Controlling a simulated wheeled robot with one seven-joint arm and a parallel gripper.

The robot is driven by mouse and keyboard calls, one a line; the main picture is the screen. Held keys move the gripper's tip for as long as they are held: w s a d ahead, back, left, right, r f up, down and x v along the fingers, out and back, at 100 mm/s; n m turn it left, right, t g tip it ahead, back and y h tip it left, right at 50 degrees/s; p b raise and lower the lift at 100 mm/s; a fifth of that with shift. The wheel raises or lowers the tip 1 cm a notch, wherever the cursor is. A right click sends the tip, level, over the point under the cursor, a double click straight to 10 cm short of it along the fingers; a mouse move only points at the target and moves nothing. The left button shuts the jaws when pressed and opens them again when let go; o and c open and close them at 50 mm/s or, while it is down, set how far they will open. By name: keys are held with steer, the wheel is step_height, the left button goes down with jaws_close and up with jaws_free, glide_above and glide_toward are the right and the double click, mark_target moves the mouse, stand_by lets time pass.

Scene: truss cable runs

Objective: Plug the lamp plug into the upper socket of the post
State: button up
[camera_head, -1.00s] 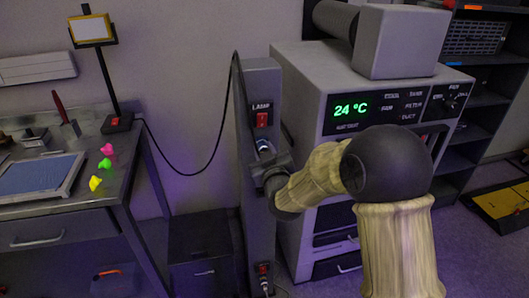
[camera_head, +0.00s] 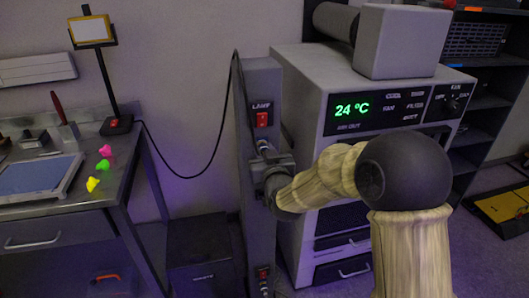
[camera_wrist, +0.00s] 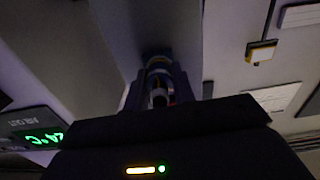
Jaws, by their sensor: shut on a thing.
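The grey post (camera_head: 263,210) stands upright in the middle, with a LAMP label and a red switch (camera_head: 262,119) near its top. My gripper (camera_head: 267,161) is at the post's front face just below that switch. It is shut on the lamp plug (camera_wrist: 159,94), which shows between the fingers in the wrist view with a bluish ring at its front. The plug points at a dark socket area (camera_wrist: 156,55) on the post. The plug's front is close to or at the socket; I cannot tell how deep it sits. My fingers hide most of the upper socket in the head view.
The lamp (camera_head: 92,32) stands on the left workbench (camera_head: 80,205); its black cable (camera_head: 190,174) hangs in a loop up to the post's top. A lower red switch (camera_head: 264,273) is near the post's foot. A grey oven-like machine (camera_head: 340,75) stands close right of the post.

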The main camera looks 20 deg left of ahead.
steer(key=shift+w+r+m+b, duration=0.1)
steer(key=shift+m+b, duration=0.25)
steer(key=shift+m, duration=0.3)
steer(key=shift+w+r+m+b, duration=0.1)
steer(key=shift+m+b, duration=0.25)
steer(key=shift+m, duration=0.3)
steer(key=o, duration=1.1)
steer(key=shift+f, duration=0.15)
steer(key=shift+a, duration=0.1)
steer(key=shift+s+f, duration=0.15)
steer(key=shift+s, duration=0.05)
steer(key=b+v, duration=0.2)
steer(key=v, duration=0.2)
steer(key=shift+s+d, duration=0.3)
